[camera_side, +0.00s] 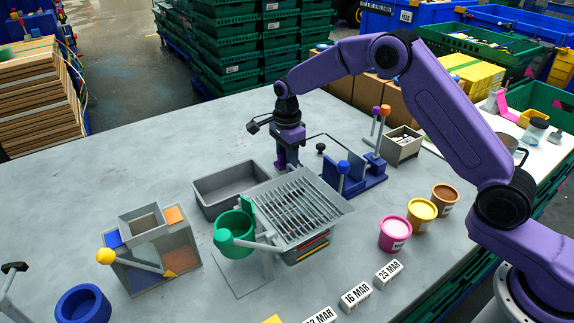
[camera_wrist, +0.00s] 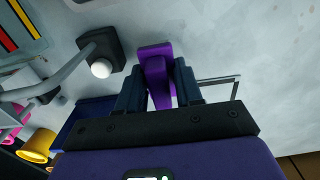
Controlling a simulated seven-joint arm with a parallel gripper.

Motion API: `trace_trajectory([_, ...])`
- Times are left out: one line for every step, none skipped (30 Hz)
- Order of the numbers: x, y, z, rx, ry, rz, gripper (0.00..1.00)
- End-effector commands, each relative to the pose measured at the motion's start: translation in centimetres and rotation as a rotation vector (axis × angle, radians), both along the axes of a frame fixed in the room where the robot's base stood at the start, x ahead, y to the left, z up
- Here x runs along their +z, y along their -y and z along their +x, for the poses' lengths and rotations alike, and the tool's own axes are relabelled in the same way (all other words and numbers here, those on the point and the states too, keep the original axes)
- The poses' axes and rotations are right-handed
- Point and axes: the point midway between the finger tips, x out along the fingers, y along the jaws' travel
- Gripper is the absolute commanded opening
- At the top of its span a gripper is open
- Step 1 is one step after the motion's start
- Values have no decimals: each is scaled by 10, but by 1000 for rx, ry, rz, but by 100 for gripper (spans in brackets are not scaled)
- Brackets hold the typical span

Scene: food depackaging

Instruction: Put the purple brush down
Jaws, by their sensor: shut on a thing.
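The purple brush (camera_wrist: 157,72) is between the two dark fingers of my gripper (camera_wrist: 158,88) in the wrist view. My gripper is shut on it. In the side view my gripper (camera_side: 287,160) points down over the grey table, behind the slotted grey rack and to the left of the blue holder. The brush is hard to make out there against my purple arm. I cannot tell whether its lower end touches the table.
The slotted rack (camera_side: 297,205) and a grey tray (camera_side: 228,186) stand in front of my gripper. The blue holder (camera_side: 357,180) and a grey box with upright handles (camera_side: 402,147) are to the right. The table (camera_side: 150,170) at the back left is clear.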

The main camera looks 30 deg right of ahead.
Motion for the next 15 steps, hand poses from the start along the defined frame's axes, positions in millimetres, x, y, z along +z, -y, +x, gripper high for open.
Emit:
trace_trajectory([-8,0,-1,0,-4,-1,2])
trace_trajectory([-13,0,-1,0,-4,-1,2])
trace_trajectory([-17,0,-1,0,-3,-1,2])
trace_trajectory([-20,0,-1,0,-3,-1,2])
trace_trajectory([-22,0,-1,0,-3,-1,2])
trace_trajectory([-24,0,0,0,-1,0,2])
trace_trajectory([-24,0,0,0,-1,0,2])
trace_trajectory([-24,0,0,0,0,0,2])
trace_trajectory([-23,0,0,0,0,0,2])
trace_trajectory([-23,0,0,0,0,0,2])
trace_trajectory([-23,0,0,0,0,0,2])
trace_trajectory([-23,0,0,0,0,0,2])
trace_trajectory([-24,0,0,0,-1,0,2])
trace_trajectory([-24,0,0,0,-1,0,2])
trace_trajectory([-25,0,0,0,-1,0,2])
